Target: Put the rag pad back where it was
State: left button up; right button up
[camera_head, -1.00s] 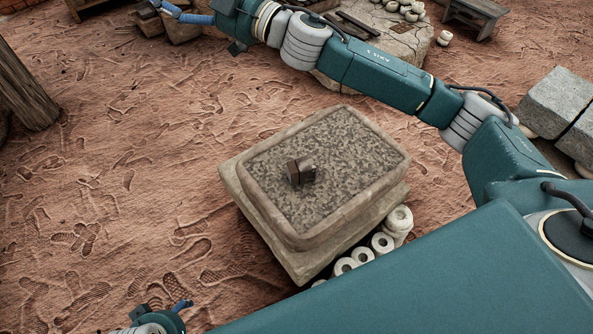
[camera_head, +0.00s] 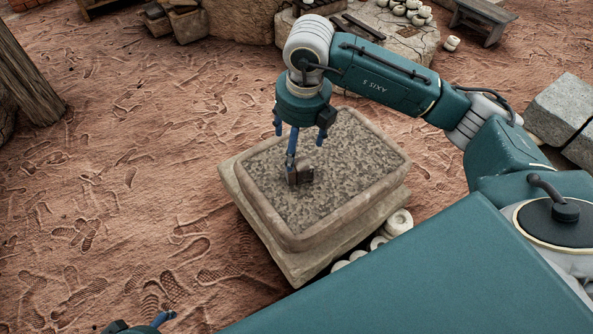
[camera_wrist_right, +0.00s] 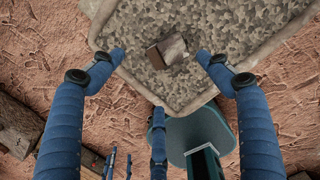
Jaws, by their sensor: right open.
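The rag pad, which I take to be the small brown and grey block (camera_head: 300,175), lies on speckled grey grit in a shallow stone tray (camera_head: 298,240). In the right wrist view the block (camera_wrist_right: 167,51) lies ahead, between the two spread fingertips. My right gripper (camera_head: 302,146) points down over the tray, open and empty. One blue finger overlaps the block's back edge in the head view; I cannot tell whether it touches. My left gripper (camera_head: 142,326) shows only in part at the bottom edge, and its jaws are cut off.
White rings (camera_head: 398,222) are stacked against the tray's right side. Grey stone blocks (camera_head: 560,105) stand at the right. A wooden post (camera_head: 25,80) is at the upper left. The footprinted earth floor left of the tray is clear.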

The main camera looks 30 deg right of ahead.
send_over(299, 164)
jog(key=f, duration=0.3)
jog(key=f+b, duration=0.1)
jog(key=shift+s+f, duration=0.25)
jog(key=shift+s, duration=0.05)
jog(key=shift+w+f, duration=0.15)
jog(key=shift+f, duration=0.45)
jog(key=f+b, duration=0.1)
jog(key=f, duration=0.4)
jog(key=shift+w+f, duration=0.1)
jog(key=shift+w, duration=0.1)
pick_arm(q)
jog(key=shift+v, duration=1.1)
pick_arm(e)
jog(key=c, duration=1.6)
pick_arm(q)
jog(key=shift+s+a, duration=0.1)
jog(key=shift+s, duration=0.1)
